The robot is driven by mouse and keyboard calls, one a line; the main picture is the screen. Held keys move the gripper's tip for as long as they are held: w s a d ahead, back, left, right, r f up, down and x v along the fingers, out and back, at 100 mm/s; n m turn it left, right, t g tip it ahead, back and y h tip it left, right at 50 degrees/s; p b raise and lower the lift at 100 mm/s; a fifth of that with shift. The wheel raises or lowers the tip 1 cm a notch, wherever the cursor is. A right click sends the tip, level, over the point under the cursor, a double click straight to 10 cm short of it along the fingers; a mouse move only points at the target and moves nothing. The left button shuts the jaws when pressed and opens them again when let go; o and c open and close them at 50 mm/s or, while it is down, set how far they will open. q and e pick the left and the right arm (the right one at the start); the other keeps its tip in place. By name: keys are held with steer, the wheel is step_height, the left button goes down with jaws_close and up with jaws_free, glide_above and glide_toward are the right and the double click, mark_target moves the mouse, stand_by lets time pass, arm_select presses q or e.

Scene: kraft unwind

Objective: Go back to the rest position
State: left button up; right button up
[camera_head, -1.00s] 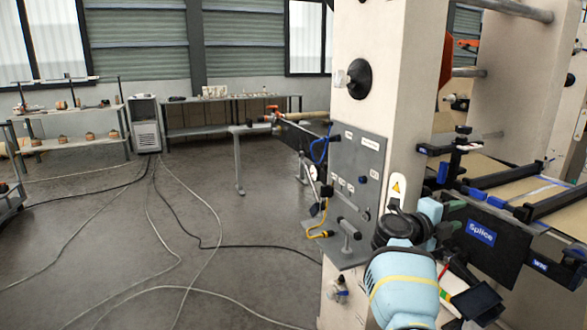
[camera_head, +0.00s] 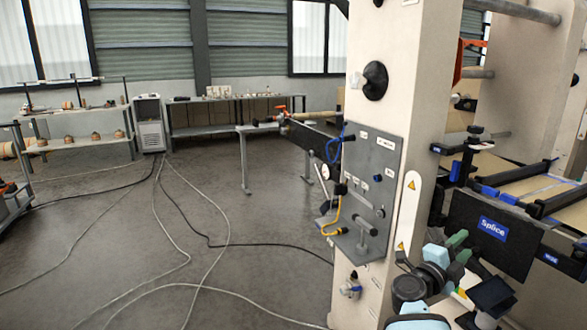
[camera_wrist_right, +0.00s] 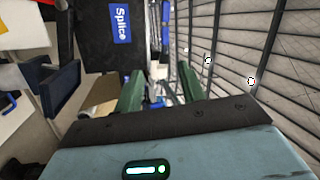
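My right gripper (camera_head: 461,247) shows at the lower right of the head view, in front of the machine and just left of the black panel with the blue "Splice" label (camera_head: 493,228). In the right wrist view, its two green fingers (camera_wrist_right: 161,88) stand apart with nothing held between them. The Splice panel also shows at the top of the wrist view (camera_wrist_right: 118,55). My left gripper is not in view.
The machine's pale column (camera_head: 405,70) carries a grey control plate (camera_head: 372,175) with a yellow hose, close to my right arm. Cables (camera_head: 190,240) lie across the open floor at left. A bench (camera_head: 215,131) stands at the back wall.

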steer(key=s+a+f+n+t+y+p, duration=0.1)
steer(key=s+a+f+n+t+y, duration=0.1)
steer(key=s+a+f+n+y, duration=0.4)
steer(key=s+a+f+n+t+y, duration=0.15)
steer(key=s+f+n+y, duration=0.25)
steer(key=s+f+n, duration=0.45)
steer(key=s+a+f+n+t+y+p, duration=0.1)
steer(key=s+a+f+n+t+y, duration=0.2)
steer(key=s+f+n+y, duration=0.4)
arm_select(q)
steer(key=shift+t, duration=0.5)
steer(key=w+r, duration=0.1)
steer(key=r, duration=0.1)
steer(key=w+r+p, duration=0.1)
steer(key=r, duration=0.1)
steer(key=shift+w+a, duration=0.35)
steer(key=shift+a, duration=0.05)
arm_select(e)
steer(key=s+a+f+n+g, duration=0.2)
steer(key=s+a+f+g, duration=0.1)
steer(key=s, duration=0.6)
steer(key=s+a+f+n+g+y, duration=0.1)
steer(key=s+f, duration=0.3)
steer(key=s, duration=0.5)
steer(key=s+a+f+n+g+y, duration=0.1)
steer(key=s+a+f+n+g, duration=0.3)
steer(key=s, duration=0.6)
steer(key=shift+a+g, duration=0.3)
steer(key=shift+g, duration=0.05)
